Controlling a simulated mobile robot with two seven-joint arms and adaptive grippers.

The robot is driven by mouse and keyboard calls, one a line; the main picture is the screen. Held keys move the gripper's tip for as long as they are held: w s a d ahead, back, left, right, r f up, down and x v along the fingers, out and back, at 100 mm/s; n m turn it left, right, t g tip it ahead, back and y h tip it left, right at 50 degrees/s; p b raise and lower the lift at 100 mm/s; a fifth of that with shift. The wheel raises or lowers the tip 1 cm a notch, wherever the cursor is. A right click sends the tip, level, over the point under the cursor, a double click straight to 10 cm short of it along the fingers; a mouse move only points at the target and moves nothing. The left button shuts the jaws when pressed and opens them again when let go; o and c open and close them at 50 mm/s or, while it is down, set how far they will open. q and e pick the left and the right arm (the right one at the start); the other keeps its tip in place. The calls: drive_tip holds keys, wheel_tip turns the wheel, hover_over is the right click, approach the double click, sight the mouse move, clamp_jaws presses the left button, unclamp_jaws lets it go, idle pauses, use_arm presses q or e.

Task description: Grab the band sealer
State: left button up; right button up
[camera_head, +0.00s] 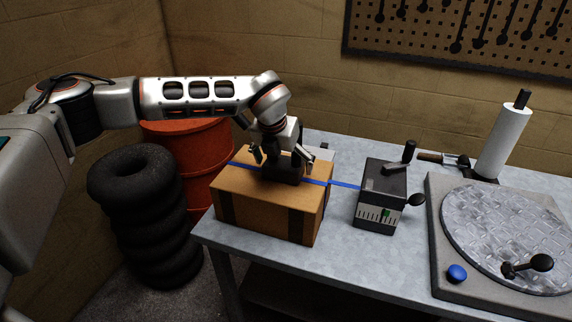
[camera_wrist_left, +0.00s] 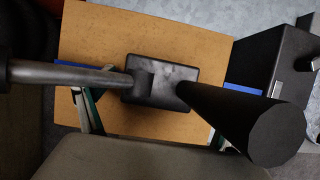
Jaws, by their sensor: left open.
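The band sealer (camera_head: 282,174) is a black block on top of the cardboard box (camera_head: 266,207), on the line of the blue strap. In the left wrist view the sealer's black body (camera_wrist_left: 150,85) lies on the box top, with a grey lever and a thick black handle rising towards the camera. My left gripper (camera_head: 284,154) is open above the sealer, pointing down, with one finger on each side of it. Contact is not clear in either view. My right gripper is not in view.
The blue strap (camera_head: 345,184) runs from the box to a dark machine (camera_head: 383,180) with a crank. A round turntable (camera_head: 500,230) and a paper roll (camera_head: 503,142) stand further right on the table. Stacked tyres (camera_head: 150,215) and a red drum (camera_head: 190,150) stand left.

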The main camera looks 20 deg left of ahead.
use_arm(q)
drive_tip(key=c, duration=1.8)
drive_tip(key=shift+w+r, duration=0.15)
drive_tip(key=shift+r, duration=0.05)
drive_tip(key=c, duration=0.4)
drive_tip(key=shift+o, duration=0.2)
drive_tip(key=shift+r, duration=0.1)
